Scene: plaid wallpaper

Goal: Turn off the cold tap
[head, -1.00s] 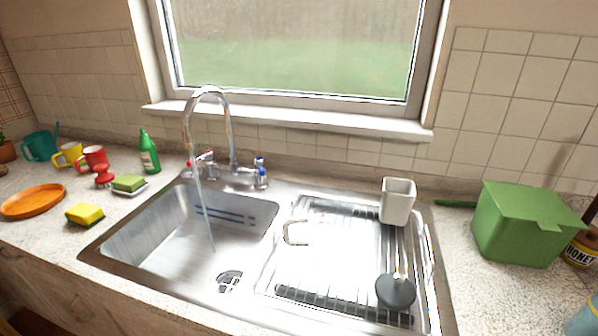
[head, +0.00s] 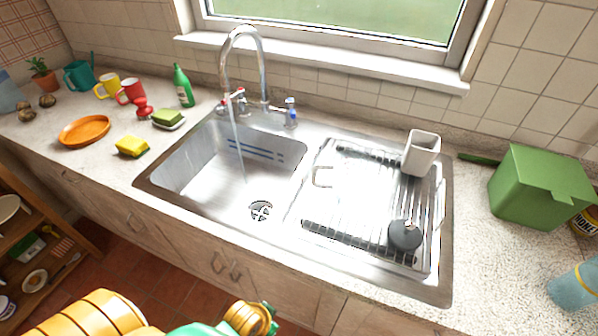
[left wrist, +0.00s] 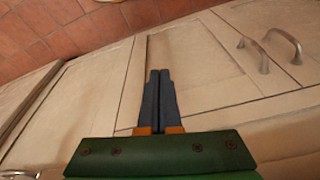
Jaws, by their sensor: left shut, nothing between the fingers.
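The cold tap (head: 290,112), with blue marks, stands to the right of the tall curved chrome spout (head: 260,62) behind the sink. A red-marked tap (head: 224,105) is on the spout's left. A thin stream of water (head: 236,140) falls from the spout into the left basin (head: 200,170). My left gripper (left wrist: 159,74) shows in the left wrist view, with its dark fingers together and nothing between them. It is in front of the wooden cabinet doors (left wrist: 195,55), away from the taps. My right gripper is in neither current view.
A drying rack (head: 340,215) with a white cup (head: 421,153) and a dark round object (head: 405,235) fills the sink's right side. A green bottle (head: 183,88), sponge (head: 132,147) and mugs stand left. A green box (head: 540,187) is right. Cabinet handles (left wrist: 285,45) stick out.

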